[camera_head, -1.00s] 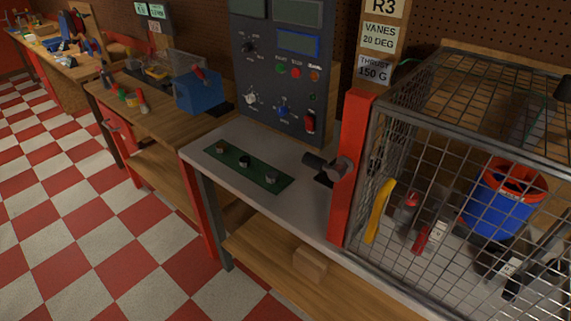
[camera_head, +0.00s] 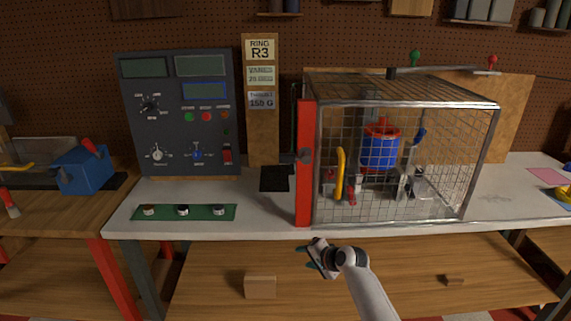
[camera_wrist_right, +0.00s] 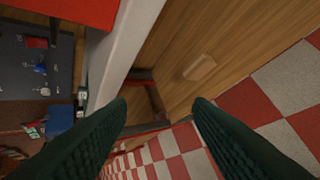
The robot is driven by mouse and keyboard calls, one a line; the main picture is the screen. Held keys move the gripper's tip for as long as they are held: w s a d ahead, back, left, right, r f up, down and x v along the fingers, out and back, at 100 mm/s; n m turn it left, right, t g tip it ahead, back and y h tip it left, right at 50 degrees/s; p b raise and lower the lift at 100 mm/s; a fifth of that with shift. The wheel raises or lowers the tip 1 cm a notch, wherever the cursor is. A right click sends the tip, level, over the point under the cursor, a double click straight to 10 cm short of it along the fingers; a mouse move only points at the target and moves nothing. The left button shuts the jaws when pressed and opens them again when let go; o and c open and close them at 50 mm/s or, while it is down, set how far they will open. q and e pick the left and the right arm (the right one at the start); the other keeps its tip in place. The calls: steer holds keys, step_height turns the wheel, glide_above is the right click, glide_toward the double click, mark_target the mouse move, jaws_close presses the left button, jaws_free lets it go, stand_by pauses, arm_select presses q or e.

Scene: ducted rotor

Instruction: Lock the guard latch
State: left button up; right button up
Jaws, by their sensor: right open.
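The wire guard cage (camera_head: 478,165) stands on the grey bench with a red post (camera_head: 306,195) at its front left corner. A yellow handle (camera_head: 340,172) is on the cage front, right of the post. My right gripper (camera_head: 306,258) is empty, below the bench's front edge and under the post, apart from the latch. Its two dark green fingers are spread in the right wrist view (camera_wrist_right: 160,105). My left gripper is out of view.
A blue-and-red ducted rotor (camera_head: 379,152) stands inside the cage. Left are a control panel (camera_head: 178,105) and a green strip with knobs (camera_head: 166,213). A wooden block (camera_head: 260,287) lies on the lower shelf. The bench edge lies between gripper and latch.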

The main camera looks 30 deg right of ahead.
steer(key=w+d+r+m+t+y, duration=0.1)
steer(key=d+r+t, duration=0.1)
steer(key=r, duration=0.7)
steer(key=w+d+r+m+t, duration=0.1)
steer(key=r, duration=0.8)
steer(key=t+y, duration=0.2)
glide_toward(293, 159)
steer(key=p+x, duration=0.2)
steer(key=x, duration=0.9)
steer(key=shift+w+a+f, duration=0.2)
steer(key=shift+w, duration=0.4)
steer(key=shift+c, duration=0.6)
jaws_close()
